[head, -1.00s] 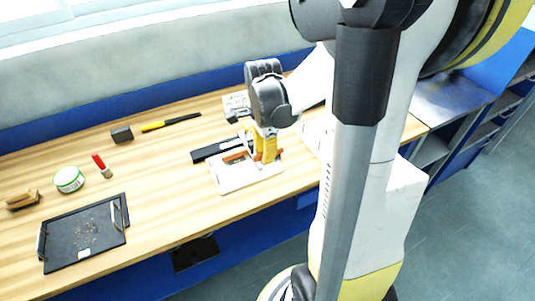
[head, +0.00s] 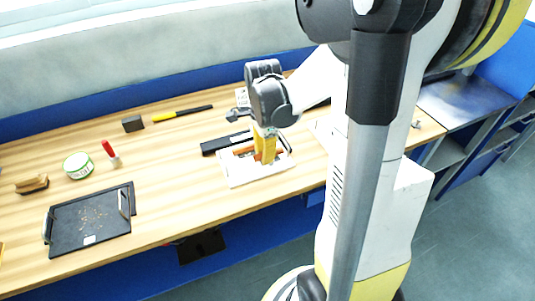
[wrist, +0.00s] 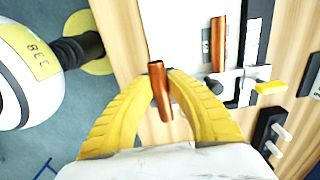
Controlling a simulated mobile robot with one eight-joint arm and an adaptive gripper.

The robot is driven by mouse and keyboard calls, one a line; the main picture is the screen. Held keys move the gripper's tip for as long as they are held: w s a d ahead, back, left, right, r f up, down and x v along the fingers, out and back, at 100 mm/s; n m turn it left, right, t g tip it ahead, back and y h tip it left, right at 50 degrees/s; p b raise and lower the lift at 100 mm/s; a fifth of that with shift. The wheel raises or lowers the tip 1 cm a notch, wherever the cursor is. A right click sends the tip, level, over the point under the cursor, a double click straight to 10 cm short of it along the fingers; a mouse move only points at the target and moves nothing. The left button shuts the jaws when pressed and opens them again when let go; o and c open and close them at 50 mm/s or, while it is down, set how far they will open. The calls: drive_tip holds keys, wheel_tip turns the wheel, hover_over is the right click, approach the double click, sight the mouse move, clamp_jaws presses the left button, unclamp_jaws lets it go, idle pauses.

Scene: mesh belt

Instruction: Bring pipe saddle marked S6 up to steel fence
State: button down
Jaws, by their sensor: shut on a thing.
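My gripper (wrist: 162,78) has yellow fingers closed on a copper-coloured pipe saddle (wrist: 160,97), whose marking I cannot read. In the head view my gripper (head: 264,158) is over the white board (head: 238,180). A second copper-coloured piece (wrist: 218,42) lies on the board, to the right of the held one in the wrist view and apart from it. Beyond it runs a long grey and black bar (wrist: 250,50), likely the steel fence; a dark bar (head: 225,143) shows behind the board in the head view. Whether the held saddle touches the board is unclear.
A black tray (head: 70,236) with handles is at the left front of the bench. A green-and-white tin (head: 77,166), a red-topped item (head: 110,151), a brush (head: 32,184), a dark block (head: 132,123) and a yellow-black tool (head: 183,114) lie behind. Bare wood separates tray and board.

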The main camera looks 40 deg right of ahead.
sight(250, 168)
drive_tip(key=shift+w+a+f+b, duration=0.75)
drive_tip(key=shift+f+b, duration=0.05)
drive_tip(key=shift+f, duration=0.2)
drive_tip(key=shift+w+a+f+b, duration=0.75)
drive_tip(key=shift+w+f+b, duration=0.1)
drive_tip(key=shift+f, duration=0.1)
drive_tip(key=shift+w+a+f+b, duration=0.7)
drive_tip(key=shift+a+f+b, duration=0.1)
drive_tip(key=shift+f, duration=0.2)
drive_tip(key=shift+s+d, duration=0.3)
drive_tip(key=shift+d, duration=0.65)
drive_tip(key=c, duration=1.3)
unclamp_jaws()
drive_tip(key=shift+r, duration=0.15)
wheel_tip(250, 168, up, 12)
drive_tip(key=s+a+n+t, duration=0.3)
drive_tip(key=s+a+n, duration=0.2)
drive_tip(key=n, duration=0.5)
drive_tip(key=s+a+n+t, duration=0.4)
drive_tip(key=s+a+n, duration=0.1)
drive_tip(key=a+n, duration=0.4)
drive_tip(key=shift+s+r+n, duration=0.35)
drive_tip(key=shift+n, duration=0.75)
